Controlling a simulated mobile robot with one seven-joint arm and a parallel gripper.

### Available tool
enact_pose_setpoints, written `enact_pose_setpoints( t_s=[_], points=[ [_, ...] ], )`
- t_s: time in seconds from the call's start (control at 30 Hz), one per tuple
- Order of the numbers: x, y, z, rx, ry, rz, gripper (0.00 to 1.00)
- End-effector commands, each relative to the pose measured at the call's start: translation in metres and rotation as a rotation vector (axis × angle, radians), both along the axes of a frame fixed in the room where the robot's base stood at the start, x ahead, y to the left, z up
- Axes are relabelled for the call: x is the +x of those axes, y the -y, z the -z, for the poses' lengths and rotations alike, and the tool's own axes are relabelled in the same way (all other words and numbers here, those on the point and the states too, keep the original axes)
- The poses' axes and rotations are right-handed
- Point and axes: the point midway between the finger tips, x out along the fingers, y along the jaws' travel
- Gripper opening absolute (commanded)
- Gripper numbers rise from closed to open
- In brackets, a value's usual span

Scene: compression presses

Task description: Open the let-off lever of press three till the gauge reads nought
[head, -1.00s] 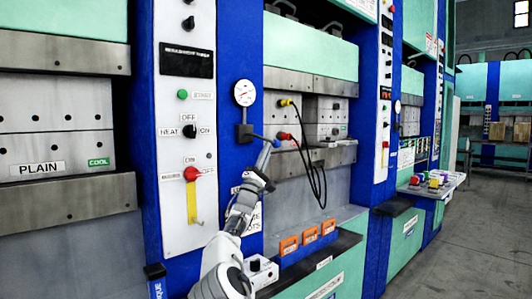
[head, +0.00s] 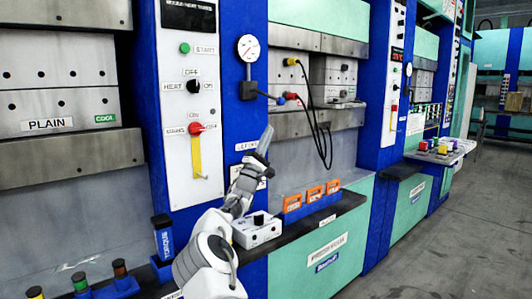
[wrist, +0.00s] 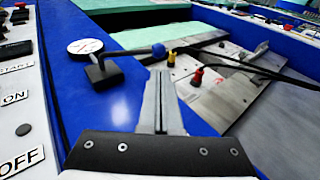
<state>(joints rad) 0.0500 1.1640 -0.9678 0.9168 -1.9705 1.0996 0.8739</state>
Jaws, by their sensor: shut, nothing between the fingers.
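The round white pressure gauge (head: 249,48) is on the blue press column, its needle too small to read surely. Below it is a black valve block (head: 249,90) with the let-off lever, a thin rod sloping slightly down right to a blue ball (head: 280,100). No press number is readable. My gripper (head: 266,138) is shut and empty, below the blue ball and apart from it in the head view. In the wrist view the gauge (wrist: 85,46) and valve block (wrist: 103,73) are at upper left, and the blue ball (wrist: 158,50) is just beyond my fingertips (wrist: 160,75).
Yellow (head: 291,61) and red (head: 291,96) plugs with black cables (head: 318,130) sit right of the lever. A white control panel (head: 190,110) with a red knob is at left. Orange blocks (head: 292,202) and a white box (head: 258,230) stand on the ledge below.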

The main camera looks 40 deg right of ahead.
Motion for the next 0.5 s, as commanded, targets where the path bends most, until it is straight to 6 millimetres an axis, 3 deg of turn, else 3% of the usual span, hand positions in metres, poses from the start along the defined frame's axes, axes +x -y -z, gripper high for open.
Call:
enact_pose_setpoints(
  t_s=[0.23,0.5],
  points=[
    [-0.008,-0.012,0.035,0.001,-0.002,-0.001,0.0],
    [-0.011,-0.016,0.047,0.0,0.002,-0.001,0.0]
  ],
)
